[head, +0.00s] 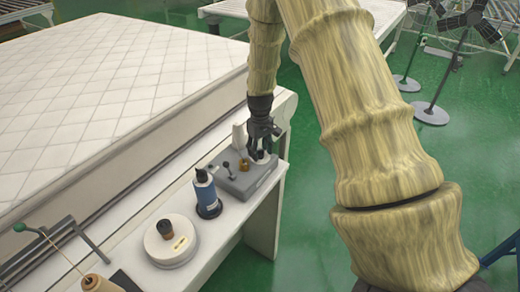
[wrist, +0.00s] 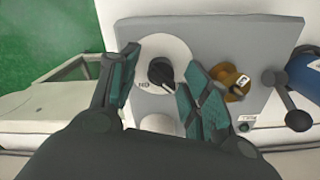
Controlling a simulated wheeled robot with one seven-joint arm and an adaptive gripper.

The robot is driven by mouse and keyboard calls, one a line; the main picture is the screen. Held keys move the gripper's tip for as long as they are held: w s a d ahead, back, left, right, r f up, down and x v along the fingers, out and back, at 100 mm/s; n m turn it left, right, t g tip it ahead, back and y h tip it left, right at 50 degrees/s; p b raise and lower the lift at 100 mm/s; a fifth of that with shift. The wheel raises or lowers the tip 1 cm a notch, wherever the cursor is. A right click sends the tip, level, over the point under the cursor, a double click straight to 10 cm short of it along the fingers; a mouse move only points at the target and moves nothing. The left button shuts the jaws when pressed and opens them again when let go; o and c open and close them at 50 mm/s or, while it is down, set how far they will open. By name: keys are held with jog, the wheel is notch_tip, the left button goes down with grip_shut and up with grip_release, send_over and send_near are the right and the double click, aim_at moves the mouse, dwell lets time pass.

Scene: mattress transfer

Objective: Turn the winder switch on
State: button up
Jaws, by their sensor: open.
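A grey control box (head: 238,184) sits on the white bench and also fills much of the wrist view (wrist: 262,38). In the wrist view a black rotary switch (wrist: 159,71) stands on a round white plate. Lettering reading ON, upside down, lies at its lower left. A pale mark on the knob faces lower right. My gripper (wrist: 161,75) is open, with one finger left of the knob and the other at its lower right. I cannot tell whether either finger touches it. In the head view my gripper (head: 262,143) points down over the box's far right part.
A brass knob (wrist: 231,82) and a black ball-ended lever (wrist: 293,112) share the box. A blue bottle (head: 206,191), round white canister (head: 171,241) and thread spool (head: 97,284) stand nearer on the bench. The quilted mattress (head: 95,85) lies left.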

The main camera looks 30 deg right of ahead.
jog(key=shift+f, duration=0.35)
